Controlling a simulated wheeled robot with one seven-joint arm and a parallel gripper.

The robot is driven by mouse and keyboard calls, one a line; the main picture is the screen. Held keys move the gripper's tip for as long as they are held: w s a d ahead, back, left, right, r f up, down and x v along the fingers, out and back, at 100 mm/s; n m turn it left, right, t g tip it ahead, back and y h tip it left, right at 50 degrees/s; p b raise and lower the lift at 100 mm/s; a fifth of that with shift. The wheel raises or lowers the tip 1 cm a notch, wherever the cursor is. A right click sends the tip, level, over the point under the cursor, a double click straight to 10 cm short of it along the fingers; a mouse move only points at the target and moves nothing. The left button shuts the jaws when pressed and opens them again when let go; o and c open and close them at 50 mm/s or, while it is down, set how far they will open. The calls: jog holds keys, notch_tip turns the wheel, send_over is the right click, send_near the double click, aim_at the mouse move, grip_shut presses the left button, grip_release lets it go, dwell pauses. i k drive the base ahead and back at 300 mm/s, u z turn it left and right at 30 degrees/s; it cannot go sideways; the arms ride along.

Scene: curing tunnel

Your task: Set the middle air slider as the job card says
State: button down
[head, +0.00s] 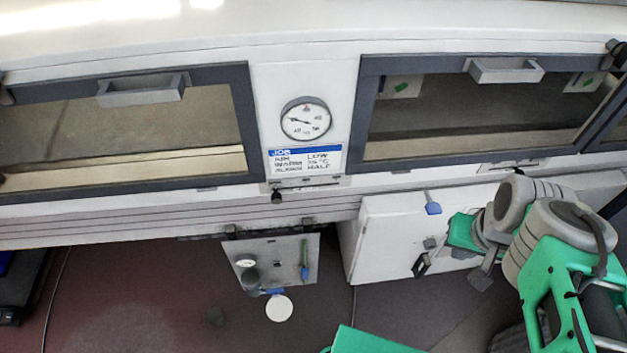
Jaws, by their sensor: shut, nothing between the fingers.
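The job card (304,160) has a blue header and sits under the gauge, between the two windows. It seems to read AIR LOW, with WARM and ALARM HALF below; the small print is blurred. Just under it is the middle air slider's pale plate (318,184) with a dark slot. The slider's dark knob (277,196) is at the left end of the plate. Any scale marks there are too small to read.
A round gauge (305,118) is above the card. Framed windows with handles flank it. Space before the slider looks clear.

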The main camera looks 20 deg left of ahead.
aim_at(276, 197)
jog(key=k, duration=0.45)
jog(key=u, duration=1.05)
jog(key=i, duration=0.5)
jog(key=z, duration=0.05)
